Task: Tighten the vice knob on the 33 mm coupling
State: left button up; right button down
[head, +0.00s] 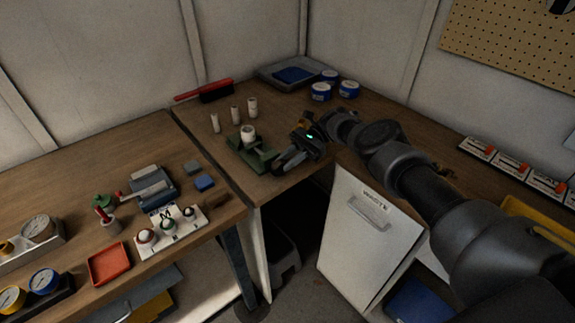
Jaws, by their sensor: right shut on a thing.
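The green vice (256,158) stands on the corner of the wooden bench. A whitish cylindrical coupling (248,133) stands upright in it; its size cannot be read. My right gripper (279,168) comes in from the right and is at the vice's right side, shut on the vice knob. The knob itself is hidden by the fingers. My left gripper is not in view.
Several pale cylinders (235,115) stand behind the vice. A red-handled brush (207,92), blue-lidded tins (348,89) and a grey tray (268,72) are along the back. A red tray (109,264) lies left.

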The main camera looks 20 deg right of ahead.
dwell(0.3)
jog(key=c, duration=1.5)
grip_release()
jog(key=shift+d, duration=0.1)
